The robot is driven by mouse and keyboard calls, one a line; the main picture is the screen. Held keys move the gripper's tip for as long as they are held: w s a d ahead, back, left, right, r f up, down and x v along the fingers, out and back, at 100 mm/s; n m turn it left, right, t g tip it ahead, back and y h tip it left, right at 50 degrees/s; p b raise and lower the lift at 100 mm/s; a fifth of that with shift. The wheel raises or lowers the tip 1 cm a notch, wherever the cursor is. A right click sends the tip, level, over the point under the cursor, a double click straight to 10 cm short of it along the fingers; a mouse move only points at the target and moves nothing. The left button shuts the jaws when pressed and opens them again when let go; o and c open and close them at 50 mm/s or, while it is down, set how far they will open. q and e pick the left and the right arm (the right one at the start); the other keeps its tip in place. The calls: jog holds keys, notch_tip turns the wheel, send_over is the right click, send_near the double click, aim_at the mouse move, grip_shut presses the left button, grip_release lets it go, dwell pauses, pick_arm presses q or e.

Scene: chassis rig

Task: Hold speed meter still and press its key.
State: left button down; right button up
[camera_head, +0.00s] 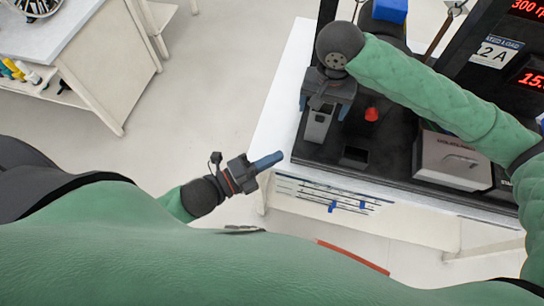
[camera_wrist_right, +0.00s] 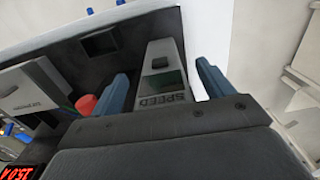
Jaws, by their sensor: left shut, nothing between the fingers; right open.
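The speed meter (camera_head: 318,128) is a grey upright box at the left end of the dark board. In the right wrist view the meter (camera_wrist_right: 162,52) shows a dark square key, a small screen and the word SPEED. My right gripper (camera_head: 325,100) is over the meter, pointing down. In its wrist view the open blue fingers (camera_wrist_right: 164,84) are on either side of the meter; contact cannot be told. My left gripper (camera_head: 268,160) is shut and empty, off the table's near left edge, apart from the meter.
A red knob (camera_head: 371,114) and a dark square recess (camera_head: 355,155) lie right of the meter. A grey box (camera_head: 452,160) stands further right. Red displays (camera_head: 532,78) are at the upper right. Rods with blue clips (camera_head: 333,206) are along the table's front.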

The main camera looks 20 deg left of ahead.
aim_at(320, 116)
notch_tip(320, 116, up, 12)
dwell(0.5)
jog(key=shift+f, duration=0.15)
